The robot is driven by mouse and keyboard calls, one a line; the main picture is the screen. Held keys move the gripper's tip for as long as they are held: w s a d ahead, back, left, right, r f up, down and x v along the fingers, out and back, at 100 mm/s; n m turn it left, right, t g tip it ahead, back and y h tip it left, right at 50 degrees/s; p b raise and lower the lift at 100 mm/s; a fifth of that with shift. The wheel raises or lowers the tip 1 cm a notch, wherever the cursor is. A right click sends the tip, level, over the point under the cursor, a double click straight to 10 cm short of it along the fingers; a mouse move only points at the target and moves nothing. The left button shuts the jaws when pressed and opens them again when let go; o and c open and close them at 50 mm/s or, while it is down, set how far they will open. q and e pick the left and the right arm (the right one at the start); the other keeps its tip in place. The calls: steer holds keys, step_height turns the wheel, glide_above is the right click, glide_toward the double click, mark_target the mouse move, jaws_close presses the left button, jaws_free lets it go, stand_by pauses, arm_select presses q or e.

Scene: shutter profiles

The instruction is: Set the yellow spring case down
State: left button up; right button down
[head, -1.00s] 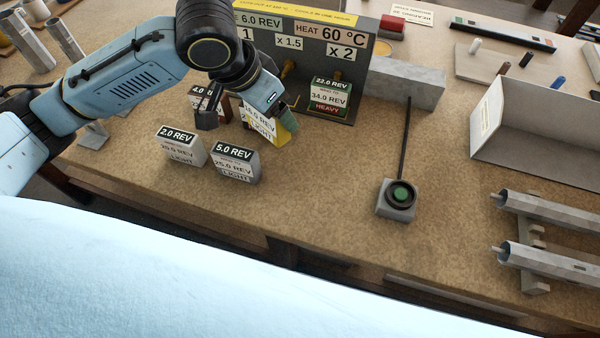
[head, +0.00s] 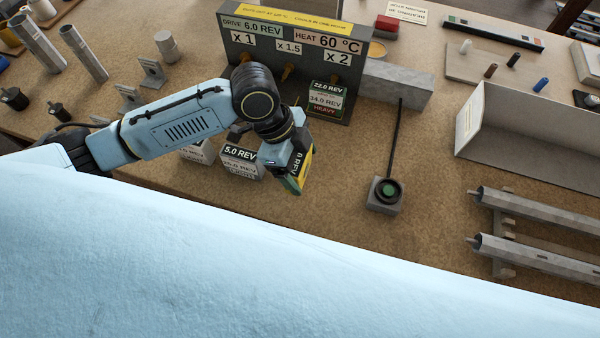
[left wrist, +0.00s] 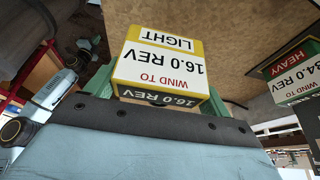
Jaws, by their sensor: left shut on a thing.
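The yellow spring case (head: 307,168) is in the jaws of my left gripper (head: 294,180), in front of the grey drive stand. It appears tilted and partly hidden by the gripper, and I cannot tell whether it touches the bench. In the left wrist view the yellow case (left wrist: 160,68) shows a white label reading "WIND TO 16.0 REV LIGHT", and my gripper's green finger parts show beside it. My right gripper is in neither view.
The 5.0 REV case (head: 241,160) stands just left of the gripper, with another case (head: 198,151) partly behind my arm. The green-labelled heavy case (head: 326,100) stands at the drive stand (head: 262,58). Bench between is clear.

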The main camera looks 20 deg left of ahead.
arm_select(q)
steer(key=shift+f, duration=2.25)
steer(key=shift+f, duration=0.15)
steer(key=o, duration=1.1)
steer(key=shift+c, duration=0.2)
steer(key=v, duration=1.2)
